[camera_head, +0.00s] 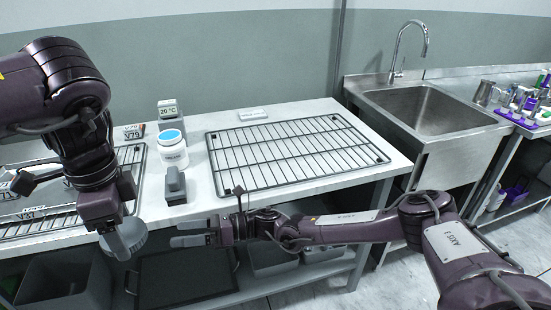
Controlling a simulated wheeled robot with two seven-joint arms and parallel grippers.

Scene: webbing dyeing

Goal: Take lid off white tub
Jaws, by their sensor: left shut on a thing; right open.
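The white tub (173,151) stands upright on the white table, left of the wire rack. Its top is uncovered and shows a round blue surface. My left gripper (116,232) hangs in front of the table's front edge, lower left of the tub. It is shut on a round grey-white lid (128,240), held tilted and clear of the tub. My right gripper (178,233) points left, just right of the lid. Its two fingers are apart with nothing between them.
A grey block-shaped tool (175,186) stands just in front of the tub. A device reading 20 °C (168,109) stands behind it. An empty wire rack (292,150) covers the table to the right. A sink (425,108) lies further right.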

